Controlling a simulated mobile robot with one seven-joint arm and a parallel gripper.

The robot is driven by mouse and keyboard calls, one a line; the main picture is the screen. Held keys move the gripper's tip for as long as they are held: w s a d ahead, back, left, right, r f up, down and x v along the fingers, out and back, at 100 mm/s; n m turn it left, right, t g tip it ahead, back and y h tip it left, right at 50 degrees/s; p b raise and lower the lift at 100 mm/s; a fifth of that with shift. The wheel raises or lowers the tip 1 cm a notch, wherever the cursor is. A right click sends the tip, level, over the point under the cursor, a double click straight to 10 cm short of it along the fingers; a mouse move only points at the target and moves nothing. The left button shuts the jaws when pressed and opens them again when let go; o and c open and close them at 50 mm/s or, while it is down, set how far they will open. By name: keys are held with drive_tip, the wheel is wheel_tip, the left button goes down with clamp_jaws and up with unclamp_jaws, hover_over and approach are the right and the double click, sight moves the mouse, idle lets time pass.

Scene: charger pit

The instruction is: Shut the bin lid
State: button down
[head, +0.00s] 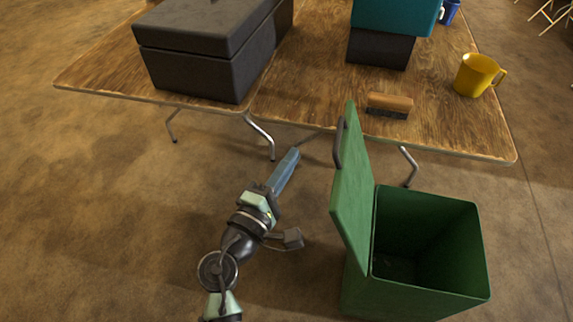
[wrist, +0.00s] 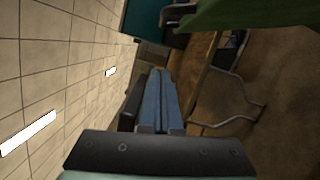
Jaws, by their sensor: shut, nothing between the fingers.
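The green bin (head: 430,250) stands on the floor at the lower right of the head view, open at the top and empty as far as I can see. Its green lid (head: 352,190) is hinged on the bin's left side and stands upright, with a dark handle (head: 338,143) near its far end. My gripper (head: 293,155) is shut and empty, to the left of the lid and apart from it, near the table's front edge. In the wrist view the blue fingers (wrist: 160,85) are together, and a green part, likely the lid (wrist: 255,12), shows at the top right.
A wooden folding table (head: 290,75) stands behind the bin. It bears a dark box (head: 190,60), a teal-and-black container (head: 385,40), a wood-backed brush (head: 389,104) and a yellow mug (head: 474,75). The floor left of my arm is clear.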

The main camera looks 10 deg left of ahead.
drive_tip(key=w+d+r+p, duration=0.1)
drive_tip(key=w+d, duration=0.4)
drive_tip(key=shift+w+d, duration=0.15)
drive_tip(key=shift+r, duration=0.1)
